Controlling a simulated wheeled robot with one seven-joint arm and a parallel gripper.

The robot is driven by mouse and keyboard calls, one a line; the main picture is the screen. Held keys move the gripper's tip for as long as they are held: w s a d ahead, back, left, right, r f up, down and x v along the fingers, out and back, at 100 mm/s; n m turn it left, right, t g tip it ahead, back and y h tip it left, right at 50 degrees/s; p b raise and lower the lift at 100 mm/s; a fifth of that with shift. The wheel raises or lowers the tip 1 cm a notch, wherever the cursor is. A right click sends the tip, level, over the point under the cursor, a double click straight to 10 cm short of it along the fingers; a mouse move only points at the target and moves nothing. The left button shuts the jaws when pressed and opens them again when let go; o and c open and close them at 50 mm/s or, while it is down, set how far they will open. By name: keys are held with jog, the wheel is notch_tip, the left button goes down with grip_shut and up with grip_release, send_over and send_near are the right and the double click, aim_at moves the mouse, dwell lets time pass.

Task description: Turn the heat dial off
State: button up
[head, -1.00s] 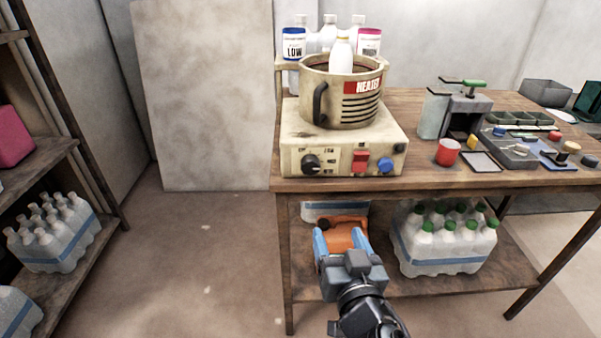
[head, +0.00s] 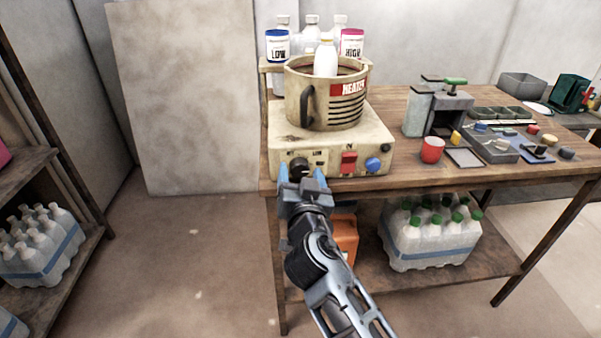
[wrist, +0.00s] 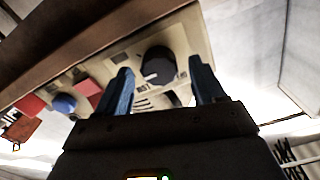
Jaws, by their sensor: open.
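The black heat dial (head: 299,167) is on the left of the front panel of the cream heater unit (head: 372,133). In the wrist view the dial (wrist: 158,66) shows between and beyond my two blue fingers, with a pale pointer mark on it. My gripper (head: 302,184) is open and empty, just in front of and slightly below the dial in the head view. In the wrist view my gripper (wrist: 163,90) has its fingers spread wider than the dial. I cannot tell whether they touch it. The fingers hide part of the panel below the dial.
A red switch (head: 348,161) and a blue knob (head: 373,164) sit to the right on the same panel. The heater pot (head: 327,98) holds a white bottle (head: 325,58). A red cup (head: 432,150) stands right on the bench.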

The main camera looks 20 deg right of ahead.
jog(key=shift+w, duration=0.15)
jog(key=shift+c, duration=0.3)
jog(key=c, duration=1)
